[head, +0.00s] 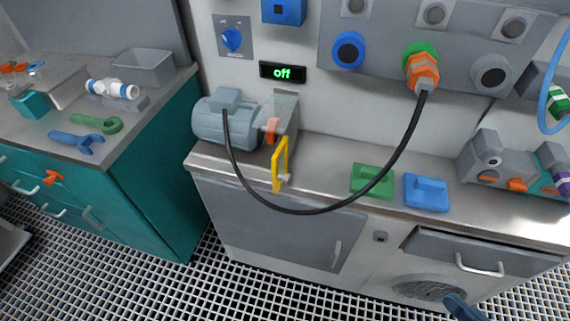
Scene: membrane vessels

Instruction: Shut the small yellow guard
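The small yellow guard (279,165) is a thin yellow frame on the bench, seen almost edge-on. It stands swung out toward the bench's front edge, beside the grey motor (222,124) and its grey bracket (284,112). An orange-red part (271,130) between motor and bracket is exposed. A small pale knob (286,180) shows at the guard's lower right. A black cable hangs in front of the guard's lower area. I do not make out my gripper; a dark blue piece at the bottom right edge is too cut off to identify.
The black cable (300,212) loops from the motor to an orange plug (422,72) on the wall panel. Green (373,181) and blue (427,192) blocks lie to the right. A teal cabinet (165,170) with tools stands left. Bench top between guard and green block is clear.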

